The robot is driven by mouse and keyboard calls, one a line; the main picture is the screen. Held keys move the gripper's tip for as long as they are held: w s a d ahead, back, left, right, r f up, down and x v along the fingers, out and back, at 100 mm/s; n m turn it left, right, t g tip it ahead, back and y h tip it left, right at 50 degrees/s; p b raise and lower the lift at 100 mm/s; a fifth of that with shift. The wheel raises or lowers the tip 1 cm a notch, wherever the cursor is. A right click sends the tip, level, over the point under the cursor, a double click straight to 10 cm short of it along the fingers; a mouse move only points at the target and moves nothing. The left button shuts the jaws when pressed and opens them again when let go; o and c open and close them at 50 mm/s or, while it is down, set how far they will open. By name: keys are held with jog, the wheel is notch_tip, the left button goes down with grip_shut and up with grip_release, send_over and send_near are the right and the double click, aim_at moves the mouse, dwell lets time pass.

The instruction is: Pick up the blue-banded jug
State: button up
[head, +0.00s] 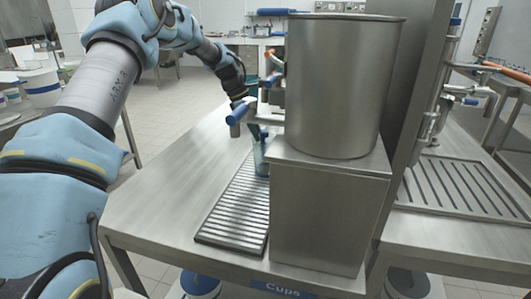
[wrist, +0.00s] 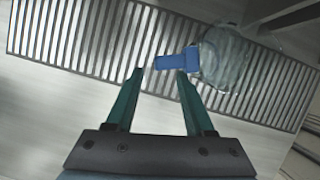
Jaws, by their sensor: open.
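The jug (wrist: 228,62) is a clear vessel with a blue handle (wrist: 176,62), on or just above the slatted drip grate in the wrist view. In the head view the jug (head: 261,160) shows as a small, bluish clear shape, partly hidden behind the steel box. My gripper (wrist: 160,73) is open, with green fingers. The handle's free end reaches into the space between the fingertips, and the jug's body lies beyond the right finger. I cannot tell whether a finger touches the handle. In the head view my gripper (head: 256,130) is small and partly hidden.
A large steel tank (head: 343,85) on a steel box (head: 325,215) stands right of the jug. The drip grate (head: 236,212) lies on the steel table (head: 165,195), whose left part is clear.

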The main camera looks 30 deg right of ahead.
jog(key=shift+p+x, duration=0.9)
jog(key=shift+x, duration=1.4)
jog(key=shift+w+d, duration=0.1)
grip_shut()
